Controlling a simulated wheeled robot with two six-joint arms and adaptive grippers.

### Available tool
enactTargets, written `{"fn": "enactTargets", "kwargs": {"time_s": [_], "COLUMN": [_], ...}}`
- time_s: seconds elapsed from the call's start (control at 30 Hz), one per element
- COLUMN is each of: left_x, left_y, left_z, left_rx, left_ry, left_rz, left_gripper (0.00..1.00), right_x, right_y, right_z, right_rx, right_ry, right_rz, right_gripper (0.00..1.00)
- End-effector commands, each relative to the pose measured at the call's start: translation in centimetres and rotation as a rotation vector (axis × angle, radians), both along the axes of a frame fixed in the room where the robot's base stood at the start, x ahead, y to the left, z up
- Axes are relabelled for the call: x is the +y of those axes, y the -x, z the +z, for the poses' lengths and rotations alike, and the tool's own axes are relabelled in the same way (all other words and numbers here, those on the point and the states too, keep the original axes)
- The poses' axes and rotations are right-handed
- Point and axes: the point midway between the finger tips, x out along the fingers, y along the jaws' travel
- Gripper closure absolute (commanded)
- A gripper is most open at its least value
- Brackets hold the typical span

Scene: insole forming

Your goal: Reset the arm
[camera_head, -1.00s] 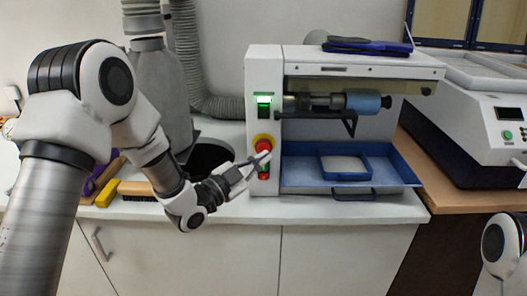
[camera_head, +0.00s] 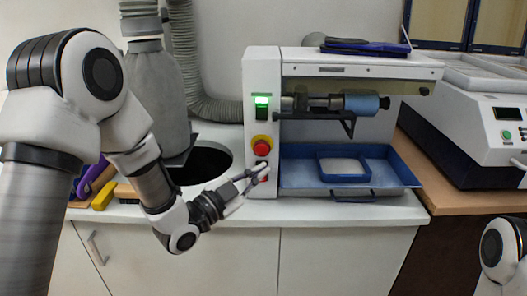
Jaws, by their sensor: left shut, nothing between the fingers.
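My left gripper (camera_head: 251,183) is shut and empty, in front of the lower left front of the white machine. Its fingertips are near the small red button (camera_head: 264,178), which they partly cover; I cannot tell whether they touch it. The round red button on a yellow ring (camera_head: 262,146) is just above the fingertips, uncovered. The green lit switch (camera_head: 262,105) is above that. Part of my right arm (camera_head: 503,255) shows at the lower right edge; its gripper is out of the picture.
The white machine (camera_head: 262,70) has a blue roller (camera_head: 362,104) above a blue tray (camera_head: 400,176) holding a smaller blue frame. A dark round hole (camera_head: 205,163) lies left of it. A brush (camera_head: 124,192) and yellow block (camera_head: 104,195) lie behind my left arm. Another white machine (camera_head: 470,130) stands right.

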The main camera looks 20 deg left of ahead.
Motion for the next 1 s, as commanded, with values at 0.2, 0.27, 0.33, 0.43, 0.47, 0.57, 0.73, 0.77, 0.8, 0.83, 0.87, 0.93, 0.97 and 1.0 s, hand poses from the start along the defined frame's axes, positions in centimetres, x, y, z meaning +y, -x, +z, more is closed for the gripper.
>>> {"fn": "enactTargets", "kwargs": {"time_s": [0.2,0.27,0.33,0.43,0.47,0.57,0.73,0.77,0.8,0.83,0.87,0.93,0.97,1.0], "left_x": [-0.5,-0.6,-0.4,0.6,1.0,2.6,5.9,6.5,7.1,7.3,7.5,7.5,7.5,7.5], "left_y": [0.9,2.2,4.5,9.0,10.6,17.1,28.3,29.8,31.4,32.3,32.8,33.3,33.3,33.2], "left_z": [-7.3,-11.9,-17.9,-25.9,-28.0,-34.3,-39.6,-39.7,-39.7,-39.7,-39.8,-39.8,-39.8,-39.8], "left_rx": [0.151,0.258,0.422,0.7,0.787,1.095,1.571,1.636,1.706,1.746,1.775,1.801,1.8,1.799], "left_ry": [-0.01,-0.018,-0.039,-0.05,-0.051,-0.045,0.017,0.042,0.077,0.101,0.123,0.154,0.16,0.162], "left_rz": [-0.01,-0.001,0.031,0.103,0.13,0.251,0.577,0.65,0.739,0.794,0.835,0.871,0.875,0.875], "left_gripper": [1.0,1.0,1.0,1.0,1.0,1.0,1.0,1.0,1.0,1.0,1.0,1.0,1.0,1.0], "right_x": [0.0,0.0,0.0,0.0,0.0,0.0,0.0,0.0,0.0,0.0,0.0,0.0,0.0,0.0], "right_y": [0.0,0.0,0.0,0.0,0.0,0.0,0.0,0.0,0.0,0.0,0.0,0.0,0.0,0.0], "right_z": [0.5,0.9,1.2,1.5,1.6,1.8,2.0,2.0,1.9,1.9,1.9,1.9,1.9,1.9], "right_rx": [0.0,0.0,0.0,0.0,0.0,0.0,0.0,0.0,0.0,0.0,0.0,0.0,0.0,0.0], "right_ry": [0.0,0.0,0.0,0.0,0.0,0.0,0.0,0.0,0.0,0.0,0.0,0.0,0.0,0.0], "right_rz": [0.0,0.0,0.0,0.0,0.0,0.0,0.0,0.0,0.0,0.0,0.0,0.0,0.0,0.0], "right_gripper": [0.6,0.6,0.6,0.6,0.6,0.6,0.6,0.6,0.6,0.6,0.6,0.6,0.6,0.6]}}
